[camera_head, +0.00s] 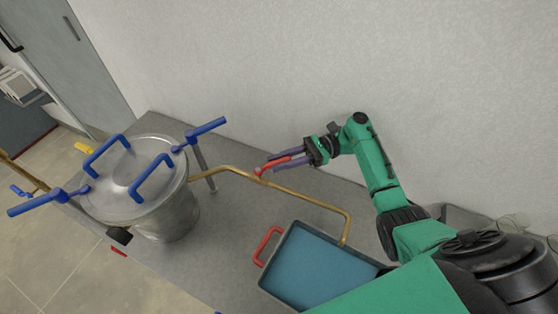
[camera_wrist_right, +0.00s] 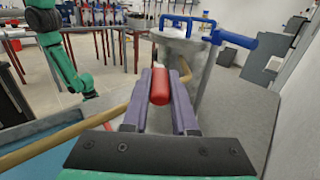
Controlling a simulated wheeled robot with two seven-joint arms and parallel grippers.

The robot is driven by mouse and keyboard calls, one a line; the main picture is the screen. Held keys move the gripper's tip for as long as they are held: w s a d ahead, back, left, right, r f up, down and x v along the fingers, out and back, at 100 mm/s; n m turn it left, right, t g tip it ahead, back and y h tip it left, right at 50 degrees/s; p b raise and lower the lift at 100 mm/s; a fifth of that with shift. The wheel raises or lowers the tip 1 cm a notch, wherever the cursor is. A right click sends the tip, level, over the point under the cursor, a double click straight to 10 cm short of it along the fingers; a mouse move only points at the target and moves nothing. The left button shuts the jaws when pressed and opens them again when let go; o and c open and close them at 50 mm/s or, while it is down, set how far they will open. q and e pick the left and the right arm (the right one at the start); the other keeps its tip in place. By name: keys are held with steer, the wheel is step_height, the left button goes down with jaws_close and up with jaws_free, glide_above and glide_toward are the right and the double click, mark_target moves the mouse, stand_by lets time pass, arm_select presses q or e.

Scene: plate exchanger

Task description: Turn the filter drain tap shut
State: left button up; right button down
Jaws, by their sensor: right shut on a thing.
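The drain tap's red lever (camera_head: 275,163) sits on a brass pipe (camera_head: 310,200) that runs from the metal filter vessel (camera_head: 165,215) and bends down over the tray. My right gripper (camera_head: 277,160) is shut on the red lever, which lies along between its purple fingers. The lever also shows between the fingers in the right wrist view (camera_wrist_right: 160,87).
A grey tray with blue inside (camera_head: 318,262) and a red handle (camera_head: 267,246) stands under the pipe end. The vessel's lid has blue handles (camera_head: 106,155) and blue clamp levers (camera_head: 206,130). The wall is close behind.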

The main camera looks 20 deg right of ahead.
mark_target(281, 160)
steer(key=c, duration=0.7)
jaws_free()
steer(key=shift+r, duration=0.15)
step_height(281, 160, up, 20)
steer(key=b, duration=0.1)
